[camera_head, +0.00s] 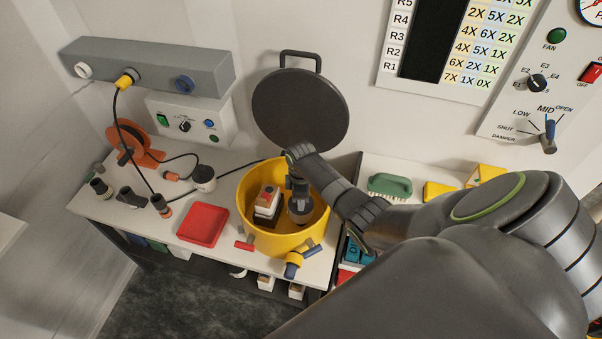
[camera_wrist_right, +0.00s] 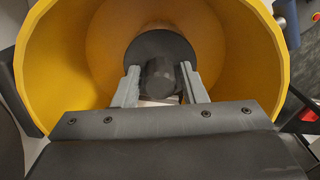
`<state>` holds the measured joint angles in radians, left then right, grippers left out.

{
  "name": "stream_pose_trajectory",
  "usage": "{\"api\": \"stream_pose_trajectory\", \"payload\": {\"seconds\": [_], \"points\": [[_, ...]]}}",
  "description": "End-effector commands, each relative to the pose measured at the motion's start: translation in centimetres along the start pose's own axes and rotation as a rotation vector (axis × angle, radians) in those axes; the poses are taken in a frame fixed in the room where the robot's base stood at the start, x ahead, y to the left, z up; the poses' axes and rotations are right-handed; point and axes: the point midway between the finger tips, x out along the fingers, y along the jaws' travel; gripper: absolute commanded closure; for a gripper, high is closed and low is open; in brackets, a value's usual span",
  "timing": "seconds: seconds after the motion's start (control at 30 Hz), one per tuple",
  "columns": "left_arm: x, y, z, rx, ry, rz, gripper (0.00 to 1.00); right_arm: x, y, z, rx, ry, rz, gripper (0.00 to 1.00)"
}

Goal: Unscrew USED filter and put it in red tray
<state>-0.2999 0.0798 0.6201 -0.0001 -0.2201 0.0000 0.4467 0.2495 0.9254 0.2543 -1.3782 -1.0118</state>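The yellow drum (camera_head: 245,222) stands open on the bench. A white block with an orange-red mark and dark lower part (camera_head: 267,200) shows inside it; I cannot read whether it is marked USED. My right arm reaches over the rim into the drum. In the right wrist view, my right gripper (camera_wrist_right: 160,72) has its fingers apart on either side of a dark round knob or cylinder (camera_wrist_right: 160,80), with a visible gap. A dark disc (camera_wrist_right: 160,48) lies behind it. The red tray (camera_head: 202,224) is on the bench left of the drum and looks empty. My left gripper is not in view.
The round dark lid (camera_head: 300,108) stands raised behind the drum. A red-handled piece (camera_head: 244,245) and a yellow-and-blue fitting (camera_head: 292,264) are at the drum's front. A green brush (camera_head: 390,185) lies right.

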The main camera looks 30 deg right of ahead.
Motion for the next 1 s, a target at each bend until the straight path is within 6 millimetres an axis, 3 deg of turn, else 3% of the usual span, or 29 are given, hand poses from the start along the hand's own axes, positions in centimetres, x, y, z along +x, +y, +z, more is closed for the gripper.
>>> {"api": "stream_pose_trajectory", "payload": {"seconds": [0.03,0.27,0.43,0.7,1.0], "points": [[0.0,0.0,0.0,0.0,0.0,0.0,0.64,0.0,0.0,0.0,0.0,0.0,0.0,0.69],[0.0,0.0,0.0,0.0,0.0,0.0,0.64,0.0,0.01,0.0,-0.001,0.0,0.0,0.99],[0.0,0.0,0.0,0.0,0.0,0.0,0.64,-0.01,0.01,0.0,-0.054,0.0,0.0,0.99],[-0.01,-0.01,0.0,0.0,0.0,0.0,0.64,-0.08,0.05,-0.02,-0.341,0.0,0.001,0.99],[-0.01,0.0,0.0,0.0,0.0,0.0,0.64,-0.15,0.06,-0.03,-0.332,0.0,0.002,0.99]]}}
